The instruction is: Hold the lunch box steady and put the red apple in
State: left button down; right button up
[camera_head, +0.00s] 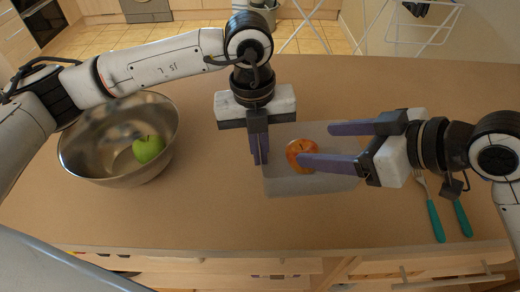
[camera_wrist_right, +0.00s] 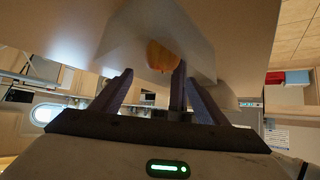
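The lunch box (camera_head: 300,187) is a pale translucent tray in the middle of the table. The red apple (camera_head: 297,148), orange-red here, lies within its outline near the left end; it also shows in the right wrist view (camera_wrist_right: 162,55). My left gripper (camera_head: 260,156) points down at the box's left wall, its fingers close together on that wall. My right gripper (camera_head: 314,146) reaches over the box from the right, fingers wide apart and empty. Its nearer finger overlaps the apple's lower right edge in the head view; whether they touch I cannot tell.
A metal bowl (camera_head: 75,165) with a green apple (camera_head: 148,149) stands at the left, under my left arm. A fork (camera_head: 434,215) and another teal-handled utensil (camera_head: 462,216) lie at the right. The table (camera_head: 215,215) is clear in front of the box.

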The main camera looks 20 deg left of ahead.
jog(key=v, duration=1.2)
pick_arm(q)
jog(key=c, duration=1.9)
grip_release()
jog(key=shift+c, duration=0.2)
notch_tip(320, 180, up, 12)
jog(key=shift+s+a, duration=0.2)
jog(key=shift+a, duration=0.15)
